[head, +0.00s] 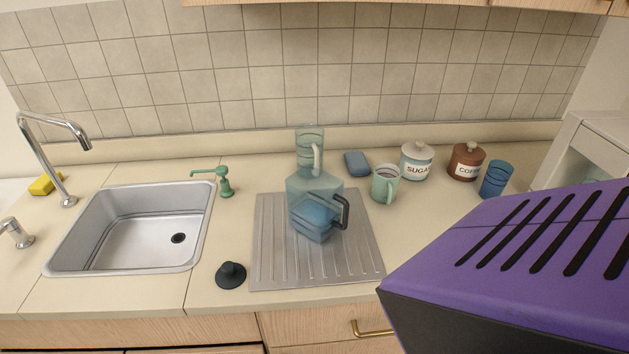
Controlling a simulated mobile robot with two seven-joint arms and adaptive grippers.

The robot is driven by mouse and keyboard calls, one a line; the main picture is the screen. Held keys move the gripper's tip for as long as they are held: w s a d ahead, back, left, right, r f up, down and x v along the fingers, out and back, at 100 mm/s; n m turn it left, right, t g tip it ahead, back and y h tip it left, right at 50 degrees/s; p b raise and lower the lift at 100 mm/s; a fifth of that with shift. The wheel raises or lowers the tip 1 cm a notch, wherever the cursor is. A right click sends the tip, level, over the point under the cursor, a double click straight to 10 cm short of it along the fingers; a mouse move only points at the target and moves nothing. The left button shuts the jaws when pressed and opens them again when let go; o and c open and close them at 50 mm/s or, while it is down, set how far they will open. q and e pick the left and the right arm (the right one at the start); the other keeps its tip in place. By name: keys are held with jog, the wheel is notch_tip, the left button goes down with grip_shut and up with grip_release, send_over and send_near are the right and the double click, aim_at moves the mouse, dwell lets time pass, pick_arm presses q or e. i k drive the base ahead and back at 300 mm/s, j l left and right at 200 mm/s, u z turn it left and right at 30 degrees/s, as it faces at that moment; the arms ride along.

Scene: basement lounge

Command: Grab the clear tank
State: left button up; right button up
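A clear, blue-tinted tank (311,187) stands on the ribbed grey drainboard (268,262), right of the sink. A darker blue lower part (313,220) with a black handle (343,210) shows at its front right. A clear cylindrical piece (309,141) with a pale handle rises at the top. The see-through surfaces overlap, and I cannot tell whether these are one object or several. Neither my left nor my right gripper is in view. Nothing is seen touching the tank.
A steel sink (66,251) is left, a black plunger-like piece (231,275) left of the drainboard. Behind right are a green mug (384,187), sugar jar (416,164), brown jar (466,164) and blue glass (495,180). A purple slotted body (500,275) hides the lower right.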

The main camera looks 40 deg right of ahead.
aim_at(316, 199)
jog(key=l+z, duration=0.1)
jog(key=z, duration=0.3)
jog(key=l+z, duration=0.1)
jog(key=z, duration=0.35)
jog(key=l+z, duration=0.1)
jog(key=z, duration=0.3)
jog(key=l+z, duration=0.1)
jog(key=l, duration=0.2)
jog(key=k+l+z, duration=0.1)
jog(key=l, duration=0.25)
